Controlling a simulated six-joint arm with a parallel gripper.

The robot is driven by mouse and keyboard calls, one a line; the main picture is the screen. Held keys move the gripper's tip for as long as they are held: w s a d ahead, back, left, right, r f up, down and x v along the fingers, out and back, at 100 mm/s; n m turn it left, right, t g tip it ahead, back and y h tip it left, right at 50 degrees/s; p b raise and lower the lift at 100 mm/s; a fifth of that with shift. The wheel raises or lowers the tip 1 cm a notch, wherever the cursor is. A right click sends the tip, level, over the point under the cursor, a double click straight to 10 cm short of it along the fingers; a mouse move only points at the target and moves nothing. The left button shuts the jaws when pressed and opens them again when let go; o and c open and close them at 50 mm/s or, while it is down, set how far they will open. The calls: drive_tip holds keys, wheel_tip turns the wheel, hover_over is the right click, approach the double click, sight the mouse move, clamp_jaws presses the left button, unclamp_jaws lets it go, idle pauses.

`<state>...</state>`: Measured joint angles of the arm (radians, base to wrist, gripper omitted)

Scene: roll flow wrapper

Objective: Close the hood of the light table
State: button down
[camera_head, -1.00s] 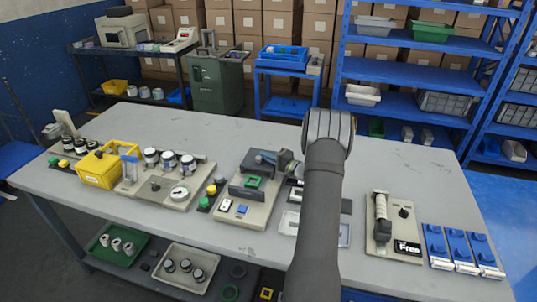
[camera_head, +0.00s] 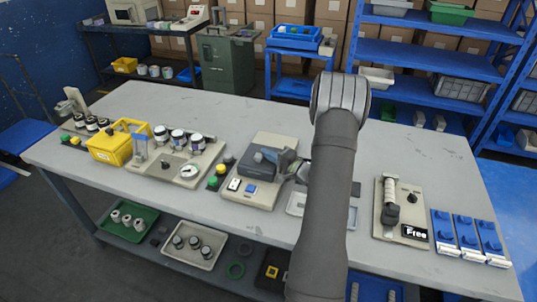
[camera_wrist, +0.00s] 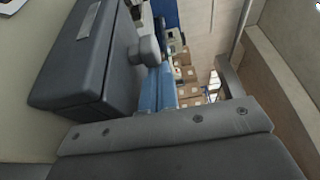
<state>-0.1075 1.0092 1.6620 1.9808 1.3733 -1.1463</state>
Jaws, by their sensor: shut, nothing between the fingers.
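The light table (camera_head: 257,196) is a beige unit left of my arm on the bench, with a white and a blue button at its front. Its dark grey hood (camera_head: 254,168) lies down over the top, and the green frame underneath is hidden. In the wrist view the hood (camera_wrist: 85,65) is a dark box with a pale label, close on the left. My gripper (camera_head: 270,156) is shut and empty at the hood's right rear, very near it; I cannot tell whether they touch. My forearm hides the area to the right.
A pressure-gauge unit with several jars (camera_head: 178,170) and a yellow bin (camera_head: 108,148) stand to the left. A pale tray (camera_head: 297,203) is partly behind my arm. A beige unit (camera_head: 385,222) and blue fixtures (camera_head: 467,237) stand to the right. The rear bench top is clear.

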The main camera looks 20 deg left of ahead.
sight(273, 149)
drive_tip(key=shift+s+a+f, duration=0.15)
drive_tip(key=shift+s, duration=0.15)
drive_tip(key=shift+w, duration=0.3)
drive_tip(key=w, duration=0.3)
drive_tip(key=shift+w, duration=0.1)
drive_tip(key=shift+w+d, duration=0.25)
drive_tip(key=shift+d, duration=0.5)
drive_tip(key=v, duration=0.8)
drive_tip(key=shift+s+d+r, duration=0.15)
drive_tip(key=shift+d+r, duration=0.1)
drive_tip(key=shift+d, duration=0.15)
drive_tip(key=shift+a, duration=0.1)
drive_tip(key=x, duration=0.9)
drive_tip(key=shift+a+f, duration=0.1)
drive_tip(key=shift+s+a, duration=0.2)
drive_tip(key=shift+s, duration=0.25)
drive_tip(key=shift+s+a, duration=0.2)
drive_tip(key=shift+s, duration=0.9)
